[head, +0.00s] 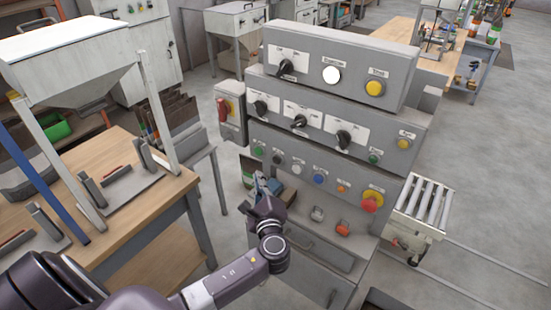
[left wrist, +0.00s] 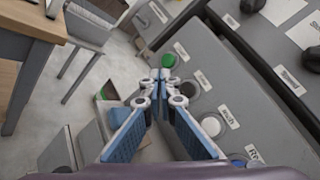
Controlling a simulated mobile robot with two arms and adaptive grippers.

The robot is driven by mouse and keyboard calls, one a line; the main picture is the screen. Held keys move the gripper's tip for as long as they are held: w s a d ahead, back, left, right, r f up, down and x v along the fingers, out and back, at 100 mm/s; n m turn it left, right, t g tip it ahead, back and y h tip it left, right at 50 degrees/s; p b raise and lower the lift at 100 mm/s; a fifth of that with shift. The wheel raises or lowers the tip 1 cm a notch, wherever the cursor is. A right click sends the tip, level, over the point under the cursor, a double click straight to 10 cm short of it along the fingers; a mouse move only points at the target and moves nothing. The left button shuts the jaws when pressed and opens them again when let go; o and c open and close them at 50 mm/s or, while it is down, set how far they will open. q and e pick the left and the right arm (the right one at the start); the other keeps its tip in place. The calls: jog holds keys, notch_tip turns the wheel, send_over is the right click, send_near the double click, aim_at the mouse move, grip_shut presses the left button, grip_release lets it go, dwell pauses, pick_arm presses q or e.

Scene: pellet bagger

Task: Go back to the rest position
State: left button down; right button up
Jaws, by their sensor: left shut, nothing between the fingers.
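My left gripper (head: 262,188) is at the left side of the control panel (head: 330,158), in front of its lower row of buttons. In the left wrist view my left gripper (left wrist: 160,76) has its two blue fingers meeting at the tips, shut and empty. The fingertips appear just below a green button (left wrist: 168,60); whether they touch it cannot be told. A white button (left wrist: 211,126) lies to the right of the fingers. My right gripper is in neither view.
A wooden workbench (head: 160,210) with a hopper frame stands at the left. A red and yellow switch box (head: 229,112) is beside the panel. A red emergency knob (head: 371,201) sits at the panel's lower right. A roller conveyor (head: 428,205) stands to the right. Grey floor is open beyond it.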

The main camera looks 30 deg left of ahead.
pick_arm(q)
jog(key=shift+s, duration=0.2)
dwell(0.3)
jog(key=s+d+f+n+g+h+b, duration=0.15)
jog(key=s+f, duration=0.45)
jog(key=f, duration=0.7)
jog(key=s+d+f+n+g+h, duration=0.25)
jog(key=s+f, duration=0.25)
jog(key=f, duration=0.8)
jog(key=s+d+f+n+g+h+b, duration=0.1)
jog(key=s+f+g+h, duration=0.35)
jog(key=f, duration=0.85)
jog(key=s+d+f+n+g+h, duration=0.1)
jog(key=s+d+f+n, duration=0.2)
jog(key=s, duration=0.8)
jog(key=s+d+f+n+g+b, duration=0.1)
jog(key=s+f+n, duration=0.3)
jog(key=s+f, duration=0.4)
jog(key=s+d+f+n+g+h+b, duration=0.1)
jog(key=s+d+f+n, duration=0.2)
jog(key=s, duration=1.1)
notch_tip(320, 180, down, 4)
jog(key=shift+s+d+r+n+h, duration=0.25)
jog(key=shift+d+n+h, duration=0.1)
jog(key=shift+d, duration=0.5)
jog(key=shift+g, duration=0.25)
